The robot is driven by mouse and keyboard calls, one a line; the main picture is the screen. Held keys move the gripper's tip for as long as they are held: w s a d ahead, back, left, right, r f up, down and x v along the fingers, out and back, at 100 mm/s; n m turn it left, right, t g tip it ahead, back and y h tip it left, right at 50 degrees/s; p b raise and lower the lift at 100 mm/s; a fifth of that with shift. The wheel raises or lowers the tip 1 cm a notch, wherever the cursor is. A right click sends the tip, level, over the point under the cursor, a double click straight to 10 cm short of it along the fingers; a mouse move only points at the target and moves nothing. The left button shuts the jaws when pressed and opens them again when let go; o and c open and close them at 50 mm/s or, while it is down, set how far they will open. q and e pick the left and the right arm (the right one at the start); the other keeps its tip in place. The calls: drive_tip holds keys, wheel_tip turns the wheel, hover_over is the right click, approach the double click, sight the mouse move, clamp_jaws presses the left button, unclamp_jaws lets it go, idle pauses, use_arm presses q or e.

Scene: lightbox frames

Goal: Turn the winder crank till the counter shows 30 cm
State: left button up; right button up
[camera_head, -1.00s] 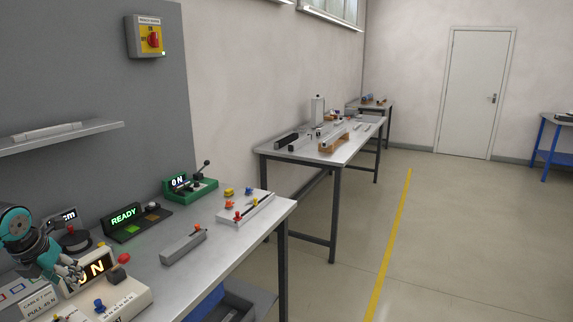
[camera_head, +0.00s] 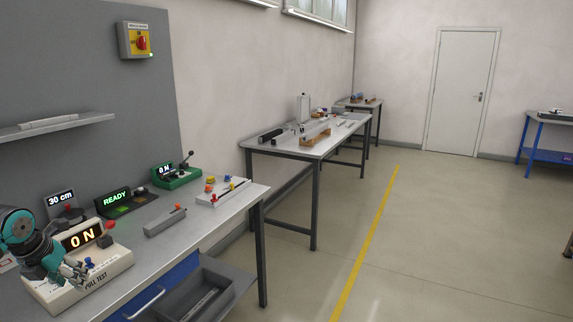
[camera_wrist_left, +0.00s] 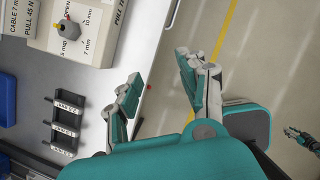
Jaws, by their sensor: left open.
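The winder's counter (camera_head: 61,198) stands at the back left of the near bench and reads 30 cm. The winder's lower part and its crank are mostly hidden behind my left arm and the pull-test box, so I cannot make out the crank. My left gripper (camera_head: 78,274) is in front of the pull-test box, apart from the winder. In the left wrist view my left gripper (camera_wrist_left: 160,84) is open, with nothing between its fingers. My right gripper (camera_wrist_left: 302,138) shows small at the right edge of that view, over the floor.
The pull-test box (camera_head: 108,262), with a lit 0 N display, stands at the bench front. Behind it are a READY unit (camera_head: 118,200) and a green gauge (camera_head: 176,174). A grey drawer (camera_head: 205,295) stands open below the bench. Floor to the right is clear.

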use_arm(q)
drive_tip(key=w+d+f+n+t+h, duration=0.15)
drive_tip(key=d+f+h, duration=0.25)
drive_tip(key=d+f, duration=0.55)
drive_tip(key=w+d+f+n+t+h, duration=0.1)
drive_tip(key=w+d+f+n+h, duration=0.3)
drive_tip(key=d+f, duration=0.5)
drive_tip(key=s+d+f+n+t, duration=0.2)
drive_tip(key=f+n, duration=0.2)
drive_tip(key=f, duration=0.1)
drive_tip(key=s+d+f+n+t, duration=0.1)
drive_tip(key=d+f+n+t, duration=0.15)
drive_tip(key=f, duration=0.25)
drive_tip(key=s+a+f+n+g+y, duration=0.3)
drive_tip(key=s+f+n+y, duration=0.4)
drive_tip(key=s+f+n, duration=1.1)
drive_tip(key=s+d+f+g, duration=0.2)
drive_tip(key=s+f, duration=0.3)
drive_tip(key=s, duration=0.7)
drive_tip(key=s+d+f+n+g, duration=0.1)
drive_tip(key=s+f, duration=0.5)
drive_tip(key=s, duration=0.6)
drive_tip(key=s+d+f+n+g, duration=0.1)
drive_tip(key=s+d+f+g, duration=0.2)
drive_tip(key=s, duration=0.9)
wheel_tip(320, 180, down, 3)
drive_tip(key=shift+d+r+g+y, duration=0.2)
drive_tip(key=shift+g+y, duration=0.2)
drive_tip(key=shift+g, duration=0.4)
